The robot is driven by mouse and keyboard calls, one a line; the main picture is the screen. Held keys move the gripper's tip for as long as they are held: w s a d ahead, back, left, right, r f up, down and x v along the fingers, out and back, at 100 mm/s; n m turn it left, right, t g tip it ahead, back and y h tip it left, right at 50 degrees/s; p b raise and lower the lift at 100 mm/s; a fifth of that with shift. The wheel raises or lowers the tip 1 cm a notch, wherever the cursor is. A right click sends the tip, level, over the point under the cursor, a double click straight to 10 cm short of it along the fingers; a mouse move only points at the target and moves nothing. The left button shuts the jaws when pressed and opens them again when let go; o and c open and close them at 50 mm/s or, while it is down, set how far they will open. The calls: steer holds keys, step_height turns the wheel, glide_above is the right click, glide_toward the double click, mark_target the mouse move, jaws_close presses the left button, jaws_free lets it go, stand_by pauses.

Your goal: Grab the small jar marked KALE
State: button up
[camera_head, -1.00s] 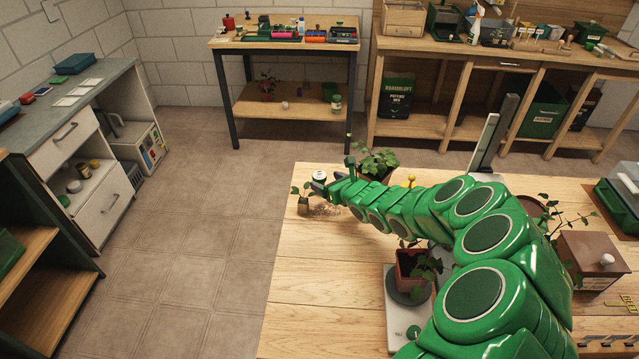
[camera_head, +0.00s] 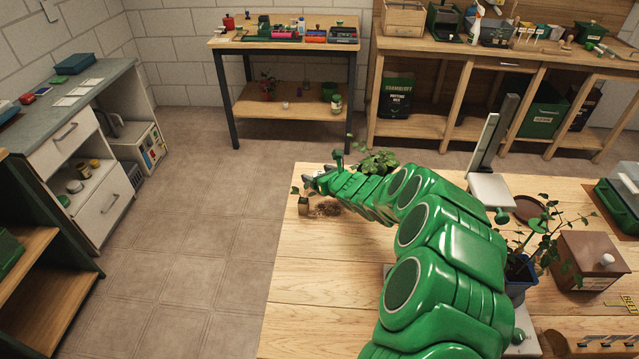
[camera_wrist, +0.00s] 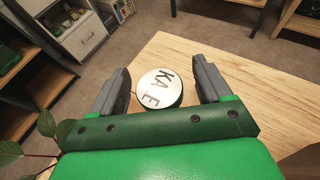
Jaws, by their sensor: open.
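The small jar marked KALE (camera_wrist: 160,88) shows in the wrist view with its round white lid facing the camera and a dark green rim. It stands near the table's corner, between the two fingers of my gripper (camera_wrist: 162,90). The fingers are open, with a gap on each side of the lid. I cannot tell how far down beside the jar they reach. In the head view my gripper (camera_head: 312,180) is at the far left corner of the wooden table, and the jar is hidden behind it.
A small potted seedling (camera_head: 303,205) stands close to my gripper on the wooden table (camera_head: 310,290). Spilled soil (camera_head: 325,210) lies beside it. A leafy plant (camera_head: 380,162) is just behind my arm. The table's left front is clear.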

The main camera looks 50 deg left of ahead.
mark_target(316, 172)
steer(key=shift+a+f, duration=0.15)
steer(key=shift+a, duration=0.4)
steer(key=shift+c, duration=0.2)
steer(key=c, duration=1)
steer(key=shift+c, duration=0.2)
step_height(316, 172, up, 4)
steer(key=shift+f, duration=0.25)
steer(key=shift+s+d+r, duration=0.3)
steer(key=shift+d+r, duration=0.2)
steer(key=shift+d, duration=0.05)
steer(key=shift+s+d+r, duration=1.1)
steer(key=shift+d+r, duration=0.3)
steer(key=shift+d, duration=0.4)
steer(key=shift+s+d+r, duration=1.15)
steer(key=shift+d+r, duration=0.3)
steer(key=shift+d, duration=0.4)
steer(key=shift+s+d+r, duration=1.1)
steer(key=shift+d+r, duration=0.3)
steer(key=shift+d, duration=0.4)
